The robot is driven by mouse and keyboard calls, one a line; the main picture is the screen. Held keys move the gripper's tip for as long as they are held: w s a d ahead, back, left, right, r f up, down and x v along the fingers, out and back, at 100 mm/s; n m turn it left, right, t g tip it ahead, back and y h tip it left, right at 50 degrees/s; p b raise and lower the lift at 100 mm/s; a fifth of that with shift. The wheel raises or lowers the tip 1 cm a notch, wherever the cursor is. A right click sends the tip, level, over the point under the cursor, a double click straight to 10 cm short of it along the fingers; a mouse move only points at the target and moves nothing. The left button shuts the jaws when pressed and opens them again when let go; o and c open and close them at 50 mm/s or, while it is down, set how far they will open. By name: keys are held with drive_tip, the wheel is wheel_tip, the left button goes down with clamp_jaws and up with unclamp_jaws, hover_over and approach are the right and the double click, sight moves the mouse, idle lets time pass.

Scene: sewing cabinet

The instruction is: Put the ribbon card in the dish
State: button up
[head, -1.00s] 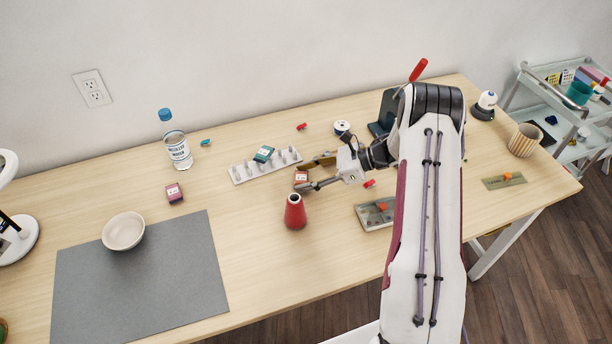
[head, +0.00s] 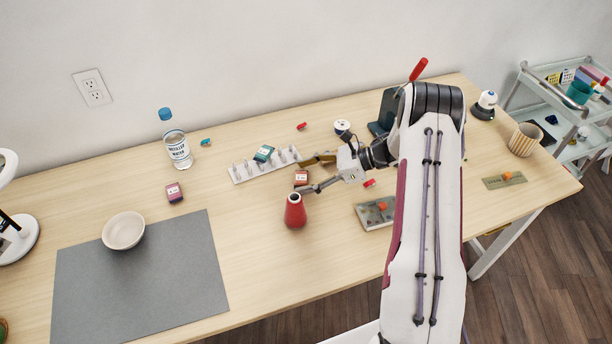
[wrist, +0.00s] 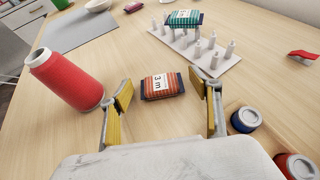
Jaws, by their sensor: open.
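A red-orange ribbon card with a white "3 m" label (wrist: 162,86) lies on the table in the wrist view. It also shows in the head view (head: 301,178). My gripper (wrist: 163,95) is open, with one yellow-padded finger on each side of the card and gaps between them. In the head view my gripper (head: 304,176) reaches in from the right. The dish, a pale round bowl (head: 123,231), sits empty at the left, at the upper edge of the grey mat (head: 150,285). Part of it shows at the top of the wrist view.
A red cone (head: 295,212) stands close by my near finger. Behind are a pegged white rack (head: 238,174) and a teal ribbon card (head: 263,154) on it. A maroon ribbon card (head: 174,192) and a bottle (head: 178,150) stand toward the dish. A parts tray (head: 372,217) lies right.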

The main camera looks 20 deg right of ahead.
drive_tip(key=v, duration=1.2)
drive_tip(key=shift+d, duration=0.1)
idle(0.4)
